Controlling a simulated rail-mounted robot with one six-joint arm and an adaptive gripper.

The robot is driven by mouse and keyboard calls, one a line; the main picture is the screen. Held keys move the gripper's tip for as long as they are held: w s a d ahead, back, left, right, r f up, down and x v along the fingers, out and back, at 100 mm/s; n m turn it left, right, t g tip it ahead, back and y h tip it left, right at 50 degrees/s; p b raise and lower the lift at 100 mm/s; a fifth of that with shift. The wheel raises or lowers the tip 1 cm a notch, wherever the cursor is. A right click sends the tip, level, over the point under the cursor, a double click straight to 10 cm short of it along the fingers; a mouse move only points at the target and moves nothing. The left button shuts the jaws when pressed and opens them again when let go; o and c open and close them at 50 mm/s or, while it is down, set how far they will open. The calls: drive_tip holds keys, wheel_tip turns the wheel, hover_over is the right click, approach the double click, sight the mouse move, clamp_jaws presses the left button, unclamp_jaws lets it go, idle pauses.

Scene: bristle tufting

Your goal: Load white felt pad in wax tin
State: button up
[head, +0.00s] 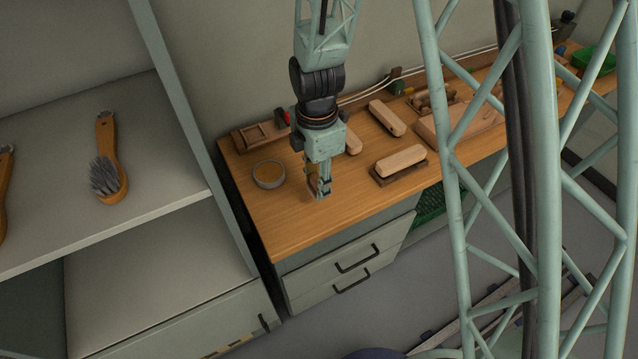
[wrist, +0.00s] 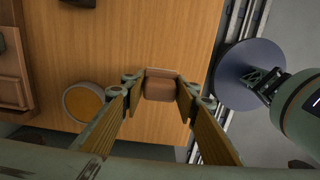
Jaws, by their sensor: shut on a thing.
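The wax tin (head: 268,175) is a round grey tin with amber wax, standing on the wooden bench at its left end. It also shows left of my fingers in the wrist view (wrist: 84,102). My gripper (head: 322,192) points down over the bench, to the right of the tin in the head view. In the wrist view its fingers (wrist: 158,90) are shut on a small brown block (wrist: 160,87) with a paler far edge. The block is apart from the tin. I cannot make out a clearly white felt face on it; its underside is hidden.
Wooden brush blocks (head: 401,159) lie to the right on the bench (head: 300,228), with another (head: 387,118) behind. A small wooden tray (head: 252,136) stands at the back left. A shelf (head: 60,180) with brushes is at left. The bench front is clear.

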drive_tip(key=shift+w+a+r+p, duration=0.35)
drive_tip(key=shift+w+a+p, duration=0.05)
drive_tip(key=shift+a+p, duration=0.15)
drive_tip(key=p, duration=1.2)
approach(269, 172)
drive_tip(key=d, duration=0.2)
drive_tip(key=shift+a+r+p, duration=0.15)
drive_tip(key=shift+a+p, duration=0.15)
drive_tip(key=shift+a, duration=0.2)
drive_tip(key=shift+a+r+p, duration=0.15)
drive_tip(key=shift+a+p, duration=0.15)
drive_tip(key=shift+a, duration=0.2)
drive_tip(key=shift+f, duration=0.2)
drive_tip(key=shift+f+b, duration=0.65)
drive_tip(key=shift+f, duration=2.1)
drive_tip(key=shift+s+f+b, duration=0.1)
drive_tip(key=shift+f+b, duration=0.55)
idle(0.7)
